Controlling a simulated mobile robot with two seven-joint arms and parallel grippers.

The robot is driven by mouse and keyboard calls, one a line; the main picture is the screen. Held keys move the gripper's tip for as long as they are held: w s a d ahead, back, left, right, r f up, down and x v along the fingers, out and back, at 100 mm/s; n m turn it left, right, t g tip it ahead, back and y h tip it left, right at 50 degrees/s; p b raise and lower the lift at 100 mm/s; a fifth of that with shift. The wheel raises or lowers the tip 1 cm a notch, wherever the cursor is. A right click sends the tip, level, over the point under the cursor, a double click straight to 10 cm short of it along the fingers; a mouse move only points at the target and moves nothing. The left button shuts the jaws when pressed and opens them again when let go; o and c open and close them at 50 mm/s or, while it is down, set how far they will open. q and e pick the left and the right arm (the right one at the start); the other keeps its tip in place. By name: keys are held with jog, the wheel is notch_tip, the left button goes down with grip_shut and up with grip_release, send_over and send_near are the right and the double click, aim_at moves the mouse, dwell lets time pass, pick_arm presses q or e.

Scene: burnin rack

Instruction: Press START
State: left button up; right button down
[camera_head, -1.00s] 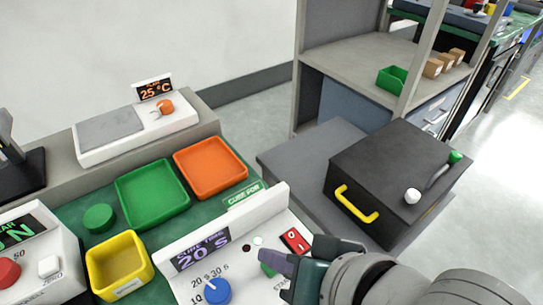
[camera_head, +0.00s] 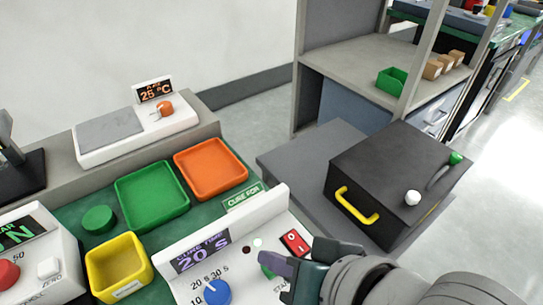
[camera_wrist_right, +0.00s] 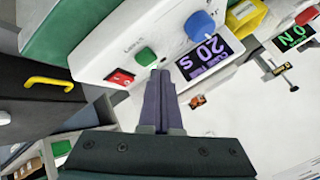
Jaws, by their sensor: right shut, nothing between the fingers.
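The white cure-time panel (camera_head: 185,286) shows "20 S" on its display (camera_head: 203,251). The button shows whole in the right wrist view (camera_wrist_right: 146,57). My right gripper is shut and empty, its fingertips (camera_wrist_right: 159,73) close to the button. I cannot tell whether they touch it. My left gripper is not in view.
A blue knob (camera_head: 216,292) and a red rocker switch (camera_head: 295,243) sit near the button. Orange (camera_head: 243,167), green (camera_head: 121,188) and yellow (camera_head: 91,265) trays lie to the left. A black box with a yellow handle (camera_head: 356,204) stands to the right.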

jog(key=shift+f, duration=0.35)
jog(key=shift+f+b, duration=0.4)
jog(key=shift+f, duration=0.15)
dwell(0.5)
jog(key=shift+r, duration=0.1)
jog(key=shift+r+p, duration=0.6)
jog(key=shift+p, duration=0.2)
jog(key=shift+r+p, duration=0.25)
jog(key=shift+p, duration=0.05)
jog(key=shift+r+p, duration=0.45)
jog(key=shift+p, duration=0.05)
notch_tip(320, 180, up, 4)
jog(key=p, duration=0.4)
jog(key=shift+p, duration=0.3)
